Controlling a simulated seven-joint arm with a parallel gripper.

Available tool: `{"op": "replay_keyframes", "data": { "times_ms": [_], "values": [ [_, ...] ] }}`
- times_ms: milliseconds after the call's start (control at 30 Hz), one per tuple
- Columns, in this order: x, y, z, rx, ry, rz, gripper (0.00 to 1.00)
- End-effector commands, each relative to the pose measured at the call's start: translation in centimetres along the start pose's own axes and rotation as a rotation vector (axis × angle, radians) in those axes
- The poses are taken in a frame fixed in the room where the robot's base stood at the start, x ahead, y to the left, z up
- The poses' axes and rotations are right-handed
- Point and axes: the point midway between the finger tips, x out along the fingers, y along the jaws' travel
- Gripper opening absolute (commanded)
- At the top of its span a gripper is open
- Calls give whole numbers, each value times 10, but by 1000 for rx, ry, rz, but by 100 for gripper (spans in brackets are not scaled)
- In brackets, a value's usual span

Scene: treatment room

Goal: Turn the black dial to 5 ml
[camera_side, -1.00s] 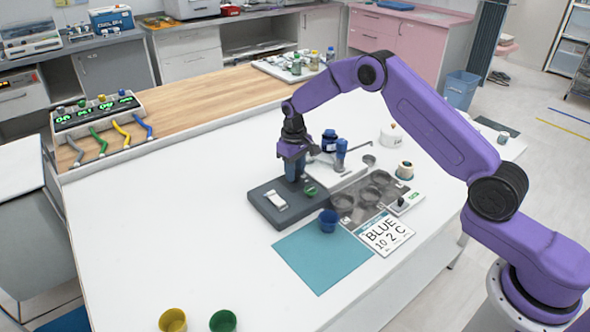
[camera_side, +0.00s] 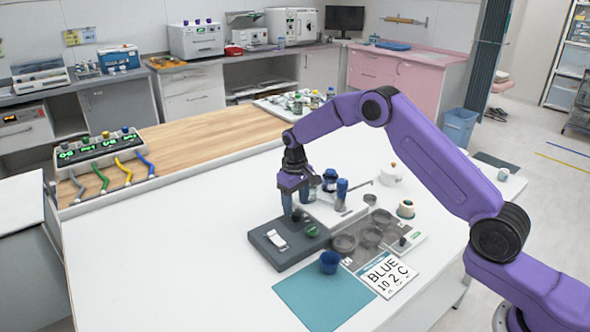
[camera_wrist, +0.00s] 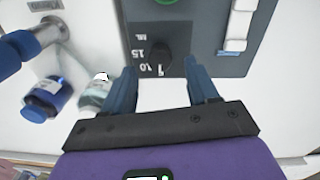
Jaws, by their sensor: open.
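The black dial (camera_wrist: 156,61) sits on a dark grey control box (camera_wrist: 210,57) in the wrist view, with white marks "15", "10" and "ML" around it. Which mark it points to is too small to tell. My gripper (camera_wrist: 160,68) is open, with one blue finger on each side of the dial in that view; I cannot tell whether they touch it. In the side view my gripper (camera_side: 295,205) is over the back edge of the control box (camera_side: 272,255), and the fingers hide the dial there.
The box also has a white rocker switch (camera_side: 278,239) and a green button (camera_side: 311,230). The front left tabletop is clear.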

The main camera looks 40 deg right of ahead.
Motion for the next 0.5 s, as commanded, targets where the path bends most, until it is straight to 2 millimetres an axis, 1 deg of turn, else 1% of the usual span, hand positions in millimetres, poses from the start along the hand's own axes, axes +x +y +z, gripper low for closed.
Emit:
{"op": "replay_keyframes", "data": {
  "times_ms": [33, 100, 500],
  "values": [
    [-12, 0, -1, 0, 5, 0, 59],
    [-27, 0, -1, 0, 6, 0, 59],
    [-110, 0, -1, -1, 5, 0, 59]
  ]
}}
